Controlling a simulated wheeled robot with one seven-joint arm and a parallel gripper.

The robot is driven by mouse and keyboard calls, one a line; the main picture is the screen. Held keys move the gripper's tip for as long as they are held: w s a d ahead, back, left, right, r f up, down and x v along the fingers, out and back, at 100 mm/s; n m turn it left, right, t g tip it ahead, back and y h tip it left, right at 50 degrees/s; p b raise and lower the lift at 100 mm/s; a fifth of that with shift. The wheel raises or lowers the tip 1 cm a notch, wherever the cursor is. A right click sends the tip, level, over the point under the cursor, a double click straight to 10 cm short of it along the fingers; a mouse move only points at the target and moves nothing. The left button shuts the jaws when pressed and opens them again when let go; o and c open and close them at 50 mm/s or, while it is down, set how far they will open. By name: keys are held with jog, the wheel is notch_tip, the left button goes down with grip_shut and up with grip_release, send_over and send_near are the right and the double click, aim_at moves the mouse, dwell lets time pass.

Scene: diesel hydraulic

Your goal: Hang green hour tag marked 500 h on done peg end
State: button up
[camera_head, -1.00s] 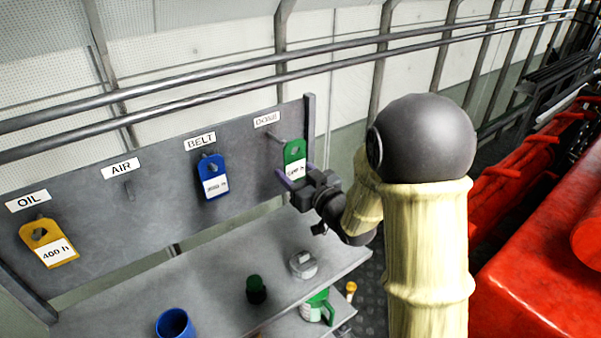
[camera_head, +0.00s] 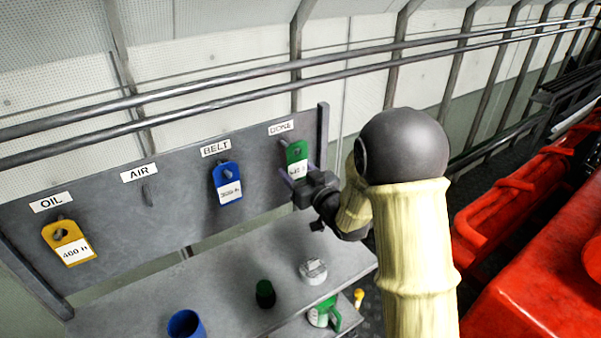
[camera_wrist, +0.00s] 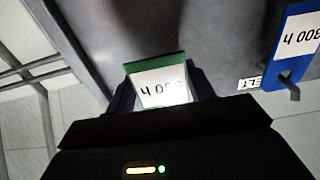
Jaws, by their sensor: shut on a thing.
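The green hour tag (camera_head: 297,150) has a white label, too small to read surely in the head view. In the wrist view the tag (camera_wrist: 160,82) appears upside down, its label ending in "00 h" with the first digit washed out. My gripper (camera_head: 300,172) is shut on the tag's lower part, and its fingers (camera_wrist: 162,98) flank it in the wrist view. The tag is upright in front of the board below the DONE label (camera_head: 281,127). The done peg (camera_head: 283,143) meets the tag's upper edge in the picture; I cannot tell whether it is in the hole.
On the grey board (camera_head: 180,195), a yellow tag (camera_head: 70,248) hangs under OIL and a blue tag (camera_head: 227,186) under BELT. The AIR peg (camera_head: 147,194) is bare. The shelf below holds a blue cup (camera_head: 185,325), a dark green-capped item (camera_head: 265,293) and a grey-white part (camera_head: 313,270).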

jog(key=shift+p+x, duration=0.35)
jog(key=shift+x, duration=0.55)
jog(key=shift+w+a+f+b, duration=0.35)
jog(key=shift+w+f+b, duration=0.2)
jog(key=shift+b, duration=0.55)
jog(key=shift+f, duration=0.1)
jog(key=o, duration=1)
